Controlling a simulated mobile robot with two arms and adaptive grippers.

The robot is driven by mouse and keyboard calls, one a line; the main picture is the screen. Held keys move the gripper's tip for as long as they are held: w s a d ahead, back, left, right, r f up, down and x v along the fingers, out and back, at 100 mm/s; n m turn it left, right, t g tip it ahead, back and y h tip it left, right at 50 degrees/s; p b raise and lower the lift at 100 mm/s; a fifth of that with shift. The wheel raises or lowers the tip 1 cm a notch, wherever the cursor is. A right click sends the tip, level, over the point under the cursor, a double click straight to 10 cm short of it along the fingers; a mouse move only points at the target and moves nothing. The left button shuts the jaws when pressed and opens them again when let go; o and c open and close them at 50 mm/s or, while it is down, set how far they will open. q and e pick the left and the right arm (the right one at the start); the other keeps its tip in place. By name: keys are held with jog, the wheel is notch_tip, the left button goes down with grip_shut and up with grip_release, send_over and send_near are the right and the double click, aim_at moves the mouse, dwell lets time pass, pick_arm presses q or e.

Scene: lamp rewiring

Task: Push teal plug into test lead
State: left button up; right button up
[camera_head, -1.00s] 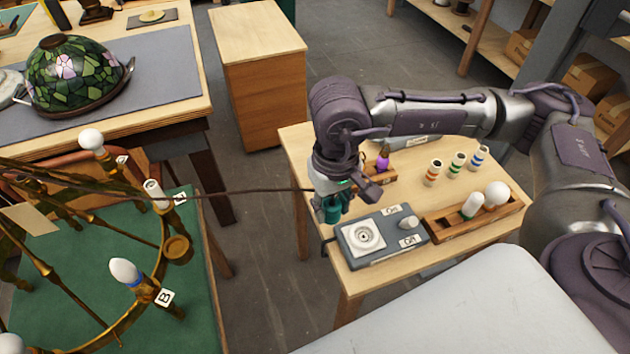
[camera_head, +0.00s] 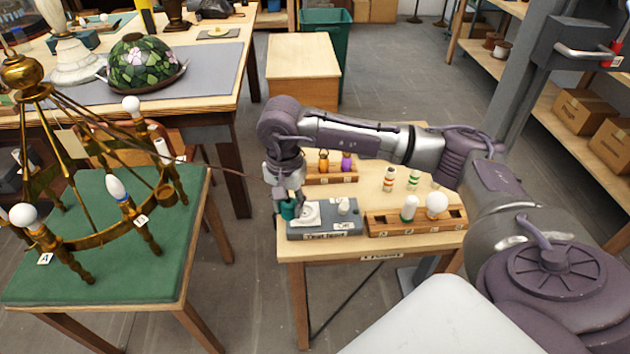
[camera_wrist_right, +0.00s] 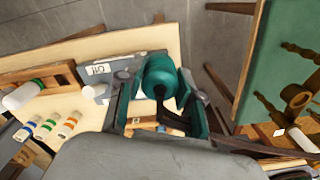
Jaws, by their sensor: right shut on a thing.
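My right gripper (camera_head: 289,203) is shut on the teal plug (camera_head: 287,209). In the head view the plug is at the left end of the grey test-lead box (camera_head: 322,222), just left of its white round socket (camera_head: 307,213). Whether plug and socket touch cannot be told. In the right wrist view the teal plug (camera_wrist_right: 160,76) sits between the teal fingers of the gripper (camera_wrist_right: 158,98), its dark cord running back toward the wrist. The socket is hidden there; part of the grey box (camera_wrist_right: 108,70) shows. My left gripper is not in view.
A white knob (camera_head: 343,205) stands on the box above an "Off" label. A wooden bulb rack (camera_head: 416,222) stands close right, another rack (camera_head: 330,176) behind. The chandelier (camera_head: 120,228) is on the green table (camera_head: 95,275) at left. A dark cord (camera_head: 222,170) spans toward my right arm.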

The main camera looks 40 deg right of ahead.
aim_at(305, 213)
jog(key=w+d+f+m, duration=0.1)
jog(key=d+m, duration=0.1)
jog(key=w+d+f+m, duration=0.1)
jog(key=w+d+m, duration=0.1)
jog(key=w+d+f+m, duration=0.1)
jog(key=d+f+m, duration=0.1)
jog(key=shift+w, duration=0.3)
jog(key=shift+d+f+m, duration=0.1)
jog(key=shift+d+m, duration=0.25)
jog(key=shift+m, duration=0.05)
jog(key=shift+s+f, duration=0.3)
jog(key=shift+f, duration=0.05)
jog(key=shift+f+b, duration=0.3)
jog(key=shift+w+f+b, duration=0.1)
jog(key=shift+f+b, duration=0.4)
jog(key=shift+f, duration=0.2)
jog(key=shift+f+b, duration=0.55)
jog(key=shift+f, duration=0.05)
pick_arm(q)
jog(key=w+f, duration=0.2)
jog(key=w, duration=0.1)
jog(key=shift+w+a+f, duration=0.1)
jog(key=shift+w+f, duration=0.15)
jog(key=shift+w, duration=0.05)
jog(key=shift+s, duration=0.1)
